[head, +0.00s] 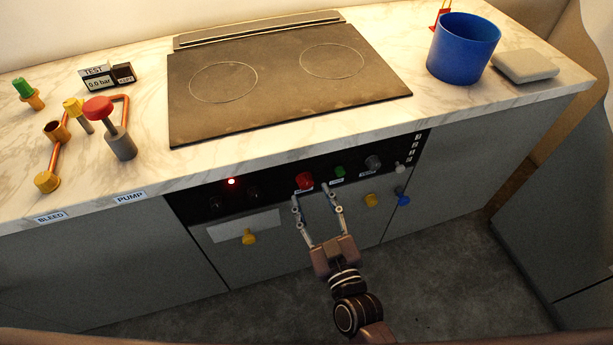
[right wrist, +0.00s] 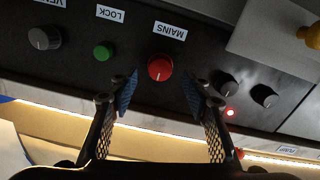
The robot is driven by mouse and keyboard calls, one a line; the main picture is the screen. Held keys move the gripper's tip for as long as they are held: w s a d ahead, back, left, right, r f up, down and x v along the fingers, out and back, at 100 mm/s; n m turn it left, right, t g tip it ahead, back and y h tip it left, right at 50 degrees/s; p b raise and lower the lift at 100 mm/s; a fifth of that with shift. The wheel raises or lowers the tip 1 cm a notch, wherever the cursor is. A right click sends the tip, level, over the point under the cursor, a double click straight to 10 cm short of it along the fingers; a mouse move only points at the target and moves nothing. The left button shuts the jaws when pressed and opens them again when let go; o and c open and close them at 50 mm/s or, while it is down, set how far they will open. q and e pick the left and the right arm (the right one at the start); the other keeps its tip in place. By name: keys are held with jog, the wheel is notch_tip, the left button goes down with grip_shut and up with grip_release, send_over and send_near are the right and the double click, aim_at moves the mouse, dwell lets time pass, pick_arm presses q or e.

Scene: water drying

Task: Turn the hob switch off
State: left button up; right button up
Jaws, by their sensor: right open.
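A dark control panel (head: 275,187) runs along the counter front below the black hob (head: 285,90). Its red round knob (head: 305,180) carries the label MAINS in the right wrist view (right wrist: 160,68). A small red lamp (head: 231,181) is lit, near two black knobs (right wrist: 225,84). My right gripper (head: 312,194) is open and empty, its fingers pointing at the panel. In the right wrist view its fingertips (right wrist: 160,92) lie either side of the red knob, apart from it. No label reading hob is legible. My left gripper is out of view.
A green button (right wrist: 103,52) labelled LOCK and a grey knob (right wrist: 45,38) sit beside the red knob. Yellow handles (head: 249,237) stick out below. A blue pot (head: 463,48) and copper pipework (head: 60,150) stand on the counter. The floor in front is clear.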

aim_at(307, 185)
jog(key=x, duration=0.4)
jog(key=shift+w, duration=0.2)
jog(key=shift+w+a+f, duration=0.1)
jog(key=shift+w+a, duration=0.05)
jog(key=shift+w, duration=0.35)
jog(key=shift+a, duration=0.1)
jog(key=c, duration=1.2)
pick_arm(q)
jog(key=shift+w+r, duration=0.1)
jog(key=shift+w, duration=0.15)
pick_arm(e)
jog(key=shift+o, duration=0.2)
